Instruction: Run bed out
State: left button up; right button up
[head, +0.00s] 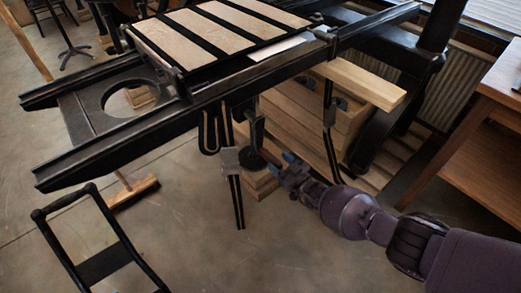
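The press bed (222,28), a black frame with pale wooden panels between dark strips, sits on two long black rails (110,146) towards their upper middle. A dark upright part with a round black foot or knob (250,158) hangs below the near rail; it may be the crank and its handle. My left gripper is not in view.
The left end of the rails is bare, with a round-holed plate (88,113) between them. A wooden drawer cabinet (308,112) stands under the press. A black tube frame (103,266) stands at lower left, a broom (134,192) behind it, and a wooden table (478,130) at right.

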jog(key=o, duration=0.7)
jog(key=shift+w+d+r, duration=0.1)
jog(key=shift+w+d, duration=0.25)
jog(key=shift+d, duration=0.2)
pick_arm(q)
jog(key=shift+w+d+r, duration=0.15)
pick_arm(e)
jog(key=shift+o, duration=0.4)
jog(key=shift+s+a, duration=0.1)
jog(key=shift+a, duration=0.05)
jog(key=shift+s, duration=0.1)
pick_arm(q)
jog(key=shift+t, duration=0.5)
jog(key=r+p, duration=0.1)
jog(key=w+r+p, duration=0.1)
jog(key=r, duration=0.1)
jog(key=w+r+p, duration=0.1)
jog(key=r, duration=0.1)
pick_arm(e)
jog(key=v, duration=0.8)
jog(key=shift+s, duration=0.45)
